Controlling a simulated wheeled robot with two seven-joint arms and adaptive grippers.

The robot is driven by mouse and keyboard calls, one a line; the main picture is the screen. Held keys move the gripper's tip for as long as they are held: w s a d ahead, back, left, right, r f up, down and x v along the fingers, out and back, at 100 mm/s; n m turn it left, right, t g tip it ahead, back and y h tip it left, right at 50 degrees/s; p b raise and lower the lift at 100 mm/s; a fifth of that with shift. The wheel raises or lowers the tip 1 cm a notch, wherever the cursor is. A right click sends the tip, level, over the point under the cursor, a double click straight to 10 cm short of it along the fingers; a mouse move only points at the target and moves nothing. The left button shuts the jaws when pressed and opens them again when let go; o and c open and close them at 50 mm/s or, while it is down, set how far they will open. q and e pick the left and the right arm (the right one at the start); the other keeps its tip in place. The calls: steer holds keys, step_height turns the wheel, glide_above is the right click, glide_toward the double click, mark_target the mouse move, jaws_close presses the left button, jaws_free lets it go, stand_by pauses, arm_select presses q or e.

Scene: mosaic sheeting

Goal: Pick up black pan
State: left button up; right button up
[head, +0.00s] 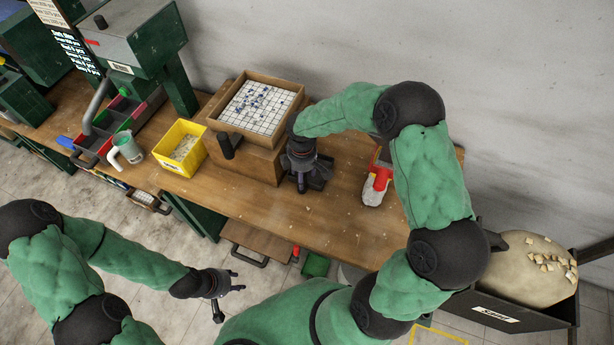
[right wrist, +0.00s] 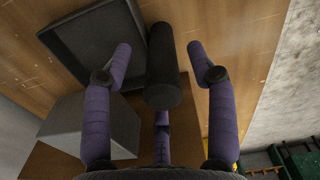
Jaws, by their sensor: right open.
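The black pan (right wrist: 88,38) is a shallow square tray with a thick round black handle (right wrist: 163,80). It lies on the wooden bench, and in the head view its dark corner (head: 321,173) shows beside my right gripper (head: 302,170), which hides the rest. In the right wrist view my right gripper (right wrist: 160,50) is open, with one finger on each side of the handle and a third below it. A gap shows between the handle and the side fingers. My left gripper (head: 230,288) is open and empty, in front of the bench.
A wooden box with a tiled grid (head: 262,107) stands close left of my right gripper. Further left are a yellow bin (head: 168,165), a mug (head: 126,150) and a green machine (head: 135,40). A red-and-white tool (head: 376,186) lies to the right. The bench front is mostly clear.

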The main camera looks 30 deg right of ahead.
step_height(320, 180, down, 3)
steer(key=shift+r, duration=0.1)
jaws_close()
steer(key=shift+r, duration=0.1)
steer(key=shift+r, duration=0.1)
